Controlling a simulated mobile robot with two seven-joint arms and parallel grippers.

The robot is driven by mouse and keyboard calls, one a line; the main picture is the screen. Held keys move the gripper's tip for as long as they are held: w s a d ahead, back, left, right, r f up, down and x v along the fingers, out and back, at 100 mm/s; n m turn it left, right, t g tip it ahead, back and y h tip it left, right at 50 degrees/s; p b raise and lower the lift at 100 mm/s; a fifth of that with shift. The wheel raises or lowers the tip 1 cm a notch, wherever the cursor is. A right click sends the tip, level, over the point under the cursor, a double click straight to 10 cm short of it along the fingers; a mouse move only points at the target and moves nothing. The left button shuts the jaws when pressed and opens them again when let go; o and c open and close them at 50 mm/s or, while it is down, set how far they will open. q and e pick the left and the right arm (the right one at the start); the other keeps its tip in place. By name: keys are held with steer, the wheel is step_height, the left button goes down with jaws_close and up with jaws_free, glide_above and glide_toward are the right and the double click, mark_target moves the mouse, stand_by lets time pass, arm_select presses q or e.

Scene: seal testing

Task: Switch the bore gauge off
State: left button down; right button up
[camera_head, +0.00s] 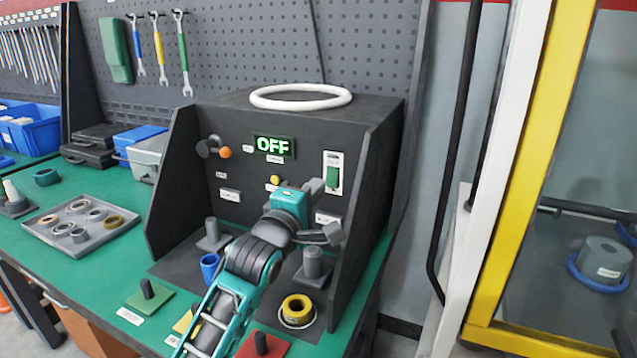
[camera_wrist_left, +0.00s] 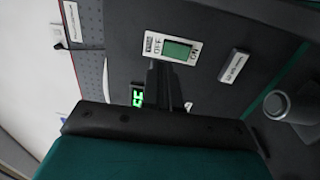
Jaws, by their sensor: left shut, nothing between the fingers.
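The bore gauge (camera_head: 230,160) is a dark box-like station on the green bench. Its lit display (camera_head: 274,146) reads OFF in green; part of the display also shows in the left wrist view (camera_wrist_left: 137,97). A green rocker switch (camera_head: 333,178) sits in a white plate on the right of the panel. In the left wrist view the switch (camera_wrist_left: 177,50) has OFF and ON labels. My left gripper (camera_head: 316,188) is shut and empty, its fingertips (camera_wrist_left: 157,66) close by the switch plate; I cannot tell whether they touch it. My right gripper is not in view.
A white ring (camera_head: 300,97) lies on top of the gauge. Grey posts (camera_head: 312,263), a blue ring (camera_head: 210,266) and a yellow ring (camera_head: 297,308) stand below the panel. A tray of rings (camera_head: 82,225) lies at left. A yellow-framed glass enclosure (camera_head: 510,190) stands at right.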

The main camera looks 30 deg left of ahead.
arm_select(q)
steer(key=s, duration=0.7)
steer(key=shift+d+r, duration=0.15)
steer(key=shift+r, duration=0.2)
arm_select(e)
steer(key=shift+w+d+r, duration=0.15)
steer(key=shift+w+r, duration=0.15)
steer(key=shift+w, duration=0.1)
arm_select(q)
steer(key=shift+w, duration=0.1)
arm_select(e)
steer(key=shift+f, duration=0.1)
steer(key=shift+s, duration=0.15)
